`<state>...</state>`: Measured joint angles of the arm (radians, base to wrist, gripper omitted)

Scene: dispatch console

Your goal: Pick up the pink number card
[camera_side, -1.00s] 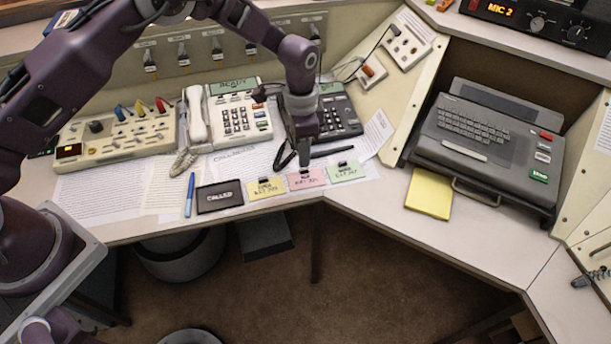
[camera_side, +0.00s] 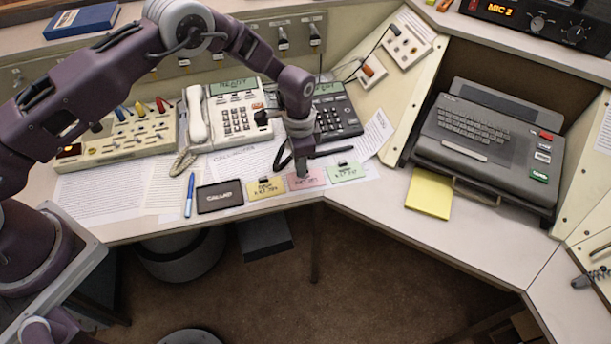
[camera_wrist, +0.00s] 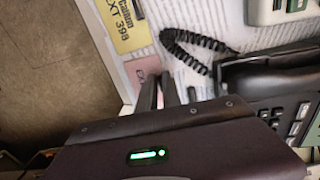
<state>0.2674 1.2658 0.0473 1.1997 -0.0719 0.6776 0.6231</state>
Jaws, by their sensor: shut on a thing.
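The pink number card (camera_side: 313,181) lies at the desk's front edge, between the yellow card (camera_side: 266,188) and the green card (camera_side: 345,173). My gripper (camera_side: 302,172) points down at the pink card's top edge, with its jaws shut on it at the clip, which they hide. In the wrist view, a corner of the pink card (camera_wrist: 143,72) shows beside my gripper's fingers (camera_wrist: 159,88), and the rest is hidden. The card looks to be at desk level.
A black "CALLED" card (camera_side: 219,197) and a blue pen (camera_side: 189,195) lie to the left. A black desk phone (camera_side: 338,117) with a coiled cord stands just behind my gripper. A yellow pad (camera_side: 429,193) lies to the right, with clear desk between it and the green card.

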